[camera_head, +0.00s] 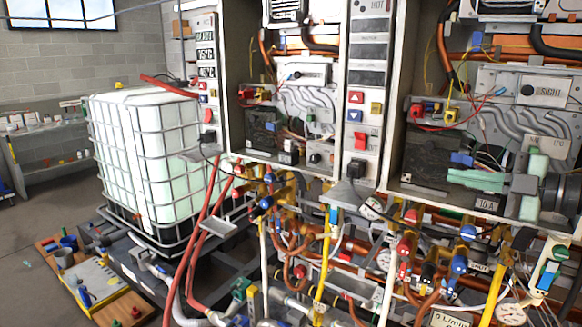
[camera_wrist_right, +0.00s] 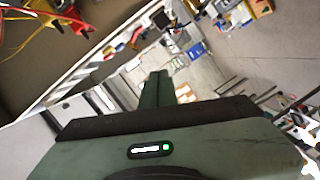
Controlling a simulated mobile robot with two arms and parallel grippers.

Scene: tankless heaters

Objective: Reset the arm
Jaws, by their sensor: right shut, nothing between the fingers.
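My right gripper (camera_head: 462,178) is in the head view at the right, in front of the lower part of the right open heater cabinet (camera_head: 398,95). Its green fingers point left and are shut with nothing between them. In the right wrist view the shut green fingers (camera_wrist_right: 156,88) stick out from the middle of the dark green gripper body (camera_wrist_right: 205,142). I cannot tell whether the fingertips touch anything inside the cabinet. My left gripper is not in view.
A middle open cabinet (camera_head: 232,80) and control panels with buttons stand left of it. Below run brass valves, a blue valve handle (camera_head: 459,264) and pipes. A caged white tank (camera_head: 150,160) stands at the left. Grey floor (camera_head: 40,210) is free at far left.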

